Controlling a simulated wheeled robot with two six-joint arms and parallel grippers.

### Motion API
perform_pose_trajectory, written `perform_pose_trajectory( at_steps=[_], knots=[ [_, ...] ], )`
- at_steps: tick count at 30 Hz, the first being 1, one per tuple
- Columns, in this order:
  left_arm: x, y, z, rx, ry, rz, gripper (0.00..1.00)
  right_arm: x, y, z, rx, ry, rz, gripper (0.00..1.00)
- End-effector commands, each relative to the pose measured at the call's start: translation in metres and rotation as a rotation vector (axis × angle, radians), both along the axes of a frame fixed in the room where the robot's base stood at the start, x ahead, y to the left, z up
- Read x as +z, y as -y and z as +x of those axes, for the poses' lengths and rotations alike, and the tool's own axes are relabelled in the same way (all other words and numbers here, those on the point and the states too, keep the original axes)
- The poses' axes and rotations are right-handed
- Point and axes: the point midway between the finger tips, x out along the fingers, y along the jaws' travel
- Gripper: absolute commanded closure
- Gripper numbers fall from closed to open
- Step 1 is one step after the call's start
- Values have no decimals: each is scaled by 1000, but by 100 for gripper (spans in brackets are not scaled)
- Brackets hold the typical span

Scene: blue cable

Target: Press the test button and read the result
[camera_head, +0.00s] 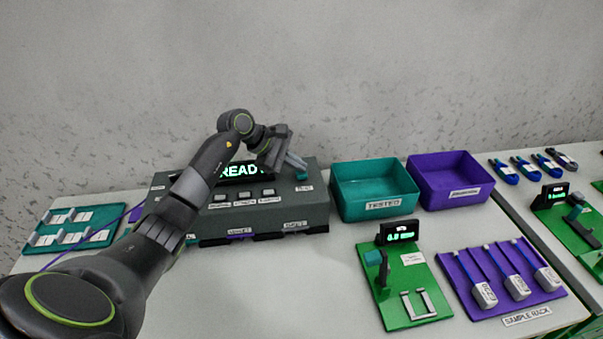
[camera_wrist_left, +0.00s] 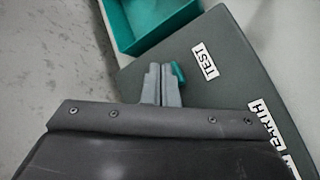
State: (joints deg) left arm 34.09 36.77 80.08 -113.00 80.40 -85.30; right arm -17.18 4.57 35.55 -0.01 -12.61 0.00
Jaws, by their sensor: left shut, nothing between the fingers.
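The dark grey tester (camera_head: 265,214) stands at the back of the table, with a lit display (camera_head: 240,170) reading READY, partly hidden by my left arm. In the left wrist view, a green button (camera_wrist_left: 177,72) sits at the tester's edge beside a label (camera_wrist_left: 204,61) reading TEST. My left gripper (camera_head: 298,163) is shut and empty above the tester's back right corner. In the left wrist view its closed fingertips (camera_wrist_left: 161,70) appear right beside the green button; I cannot tell whether they touch it. My right gripper is not in view.
A teal bin (camera_head: 376,208) labelled TESTED and a purple bin (camera_head: 450,200) stand right of the tester. In front are a green fixture (camera_head: 418,275) with a small display and a purple sample rack (camera_head: 470,301). A teal tray (camera_head: 100,236) lies at left.

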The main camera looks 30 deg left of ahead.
Motion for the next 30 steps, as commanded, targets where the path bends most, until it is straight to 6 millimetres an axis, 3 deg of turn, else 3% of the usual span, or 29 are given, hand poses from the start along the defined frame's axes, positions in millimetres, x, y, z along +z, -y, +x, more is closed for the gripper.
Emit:
perform_pose_trajectory(
  at_steps=[30],
  knots=[
    [-7,0,0,1,-1,1,100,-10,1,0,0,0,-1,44]
  ],
)
